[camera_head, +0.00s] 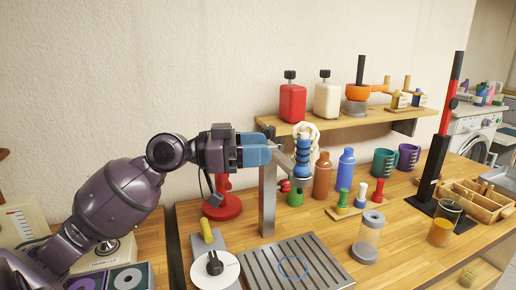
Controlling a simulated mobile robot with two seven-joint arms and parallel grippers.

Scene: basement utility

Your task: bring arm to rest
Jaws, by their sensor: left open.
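My left arm comes in from the left and reaches over the workbench (340,236). My left gripper (290,163) is open at the arm's end, level with a blue ribbed piece (303,150) that has a cream coil around its top. I cannot tell whether the fingers touch this piece. The fingertips are small and partly hidden against it. My right gripper is not in view.
A grey post (267,196) and a red stand (222,206) are below the arm. A shelf (379,119) carries red and cream bottles.

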